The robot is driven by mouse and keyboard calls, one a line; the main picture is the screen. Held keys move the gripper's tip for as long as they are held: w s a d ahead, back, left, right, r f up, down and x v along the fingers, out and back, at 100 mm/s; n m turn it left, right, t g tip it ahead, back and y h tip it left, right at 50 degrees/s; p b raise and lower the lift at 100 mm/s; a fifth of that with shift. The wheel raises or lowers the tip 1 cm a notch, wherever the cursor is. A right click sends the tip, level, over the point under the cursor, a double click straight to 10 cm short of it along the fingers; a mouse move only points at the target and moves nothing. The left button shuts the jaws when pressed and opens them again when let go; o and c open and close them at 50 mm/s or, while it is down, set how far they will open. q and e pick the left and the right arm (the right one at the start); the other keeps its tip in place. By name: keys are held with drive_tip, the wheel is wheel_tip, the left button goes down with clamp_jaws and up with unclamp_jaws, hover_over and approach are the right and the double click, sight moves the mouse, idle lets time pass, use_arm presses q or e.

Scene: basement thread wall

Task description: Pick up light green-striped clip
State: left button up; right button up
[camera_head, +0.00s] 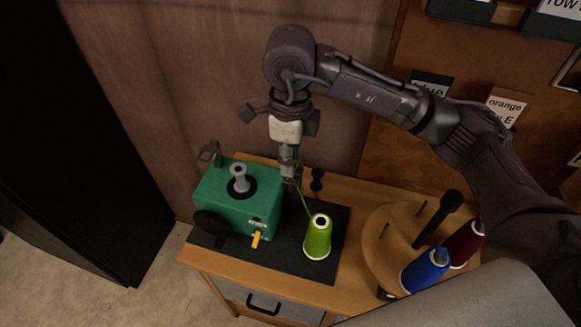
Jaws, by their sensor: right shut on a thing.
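My right gripper (289,164) hangs down from above, just behind and beside the green machine. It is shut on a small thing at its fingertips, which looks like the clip. The clip is mostly hidden by the fingers, and its stripe is too small to make out. A light green thread runs from the fingertips down to the green thread cone (317,238), which stands upright on the dark mat (283,262). My left gripper is not in view.
The green machine (222,198) with a grey spindle and yellow lever stands left on the wooden table (217,272). A round wooden stand (378,226) with pegs is at right, with blue (425,270) and dark red (466,243) cones.

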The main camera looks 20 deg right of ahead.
drive_tip(key=s+d+r+b, duration=0.2)
drive_tip(key=s+d+r, duration=0.6)
drive_tip(key=shift+s, duration=0.25)
